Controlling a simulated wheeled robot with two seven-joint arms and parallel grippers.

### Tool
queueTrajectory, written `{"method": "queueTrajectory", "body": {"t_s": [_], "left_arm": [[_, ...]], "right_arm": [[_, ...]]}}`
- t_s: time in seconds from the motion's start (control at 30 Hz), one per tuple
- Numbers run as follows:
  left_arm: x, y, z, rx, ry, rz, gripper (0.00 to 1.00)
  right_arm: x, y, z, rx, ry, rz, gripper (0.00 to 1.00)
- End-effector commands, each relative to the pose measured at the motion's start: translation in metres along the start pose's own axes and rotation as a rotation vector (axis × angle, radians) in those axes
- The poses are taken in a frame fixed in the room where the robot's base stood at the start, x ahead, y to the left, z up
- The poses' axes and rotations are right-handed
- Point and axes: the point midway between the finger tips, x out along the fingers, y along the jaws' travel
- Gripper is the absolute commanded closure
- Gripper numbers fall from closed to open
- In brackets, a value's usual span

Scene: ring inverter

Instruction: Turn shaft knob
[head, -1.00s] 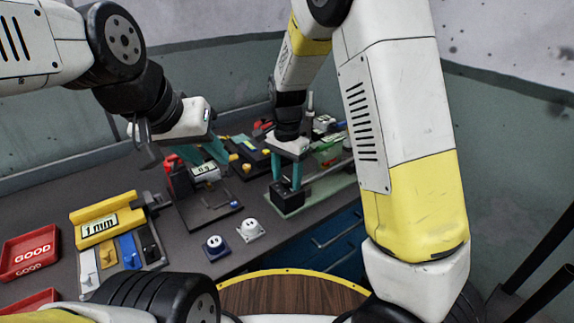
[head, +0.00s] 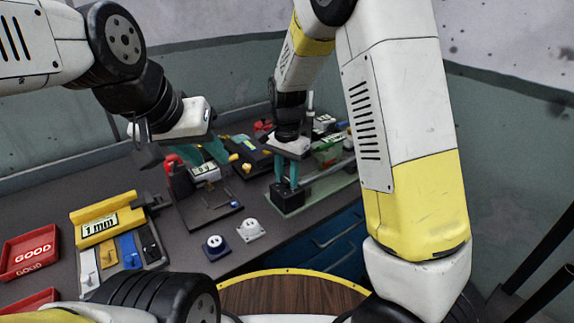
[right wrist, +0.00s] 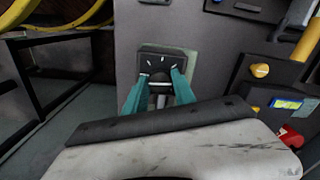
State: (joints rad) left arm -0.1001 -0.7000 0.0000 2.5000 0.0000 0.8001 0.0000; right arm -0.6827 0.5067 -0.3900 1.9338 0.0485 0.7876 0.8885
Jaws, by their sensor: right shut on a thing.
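The shaft knob (right wrist: 160,87) sits on a black box (right wrist: 168,62) with white tick marks in the right wrist view. My right gripper (right wrist: 158,90) is shut on the knob, with one teal finger on each side. In the head view the black box (head: 291,194) stands on a pale green plate (head: 320,194), and my right gripper (head: 288,181) points down onto it. The fingers hide part of the knob. My left gripper (head: 205,155) hangs over the bench to the left, its teal fingers apart, behind a small device with a display (head: 205,172).
Blue drawers (head: 335,243) are below the bench edge. A bare patch of bench lies left of the sockets.

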Motion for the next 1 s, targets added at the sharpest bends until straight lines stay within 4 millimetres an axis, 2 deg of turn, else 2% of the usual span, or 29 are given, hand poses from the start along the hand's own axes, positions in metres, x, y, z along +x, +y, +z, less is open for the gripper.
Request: {"method": "queueTrajectory", "body": {"t_s": [1.0], "left_arm": [[0.0, 0.0, 0.0, 0.0, 0.0, 0.0, 0.64]], "right_arm": [[-0.0011, 0.0001, -0.0014, -0.92, 0.002, -0.001, 1.0]]}}
